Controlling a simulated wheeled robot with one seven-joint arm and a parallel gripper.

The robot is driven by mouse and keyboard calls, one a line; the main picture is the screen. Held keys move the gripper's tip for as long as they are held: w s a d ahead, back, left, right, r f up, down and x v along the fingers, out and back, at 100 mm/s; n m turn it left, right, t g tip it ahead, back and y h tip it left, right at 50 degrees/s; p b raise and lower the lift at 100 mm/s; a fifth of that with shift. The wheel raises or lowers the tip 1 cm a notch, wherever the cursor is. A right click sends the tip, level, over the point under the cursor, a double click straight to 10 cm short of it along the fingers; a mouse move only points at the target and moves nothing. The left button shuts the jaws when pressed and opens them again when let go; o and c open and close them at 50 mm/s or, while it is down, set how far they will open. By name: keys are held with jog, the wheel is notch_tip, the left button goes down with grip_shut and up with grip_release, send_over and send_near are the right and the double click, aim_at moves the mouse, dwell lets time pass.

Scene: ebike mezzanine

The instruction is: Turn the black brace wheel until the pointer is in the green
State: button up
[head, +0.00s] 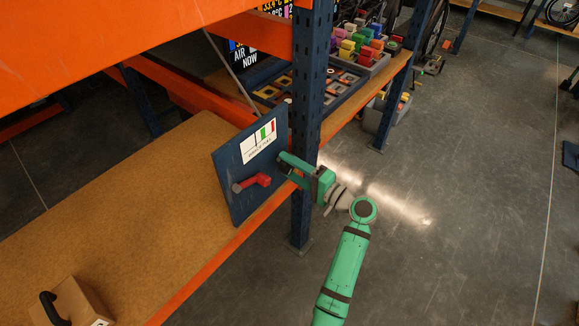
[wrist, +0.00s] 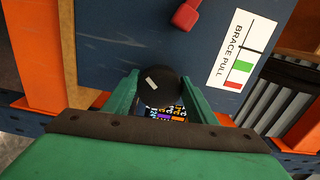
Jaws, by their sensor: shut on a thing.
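The black brace wheel (wrist: 158,86), with a pale mark on its face, sits between the two green fingers of my gripper (wrist: 160,92) in the wrist view. My gripper is shut on it, one finger at each side. In the head view my gripper (head: 291,170) is at the right edge of the blue panel (head: 226,158), and the wheel is hidden there. The BRACE PULL card (wrist: 244,54) has a white, a green and a red band. A thin dark line, seemingly the pointer, crosses the white part beside the green band (wrist: 243,66).
A red handle (head: 257,180) sticks out of the panel, left of my gripper; it also shows in the wrist view (wrist: 186,15). A blue rack post (head: 306,120) stands close behind my gripper. A cardboard box (head: 78,303) lies on the wooden shelf.

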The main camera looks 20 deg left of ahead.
jog(key=shift+f, duration=0.1)
dwell(0.3)
jog(key=o, duration=1.1)
jog(key=shift+c, duration=0.2)
jog(key=shift+d, duration=0.15)
jog(key=v, duration=1)
jog(key=shift+s+d, duration=0.2)
jog(key=shift+d, duration=0.1)
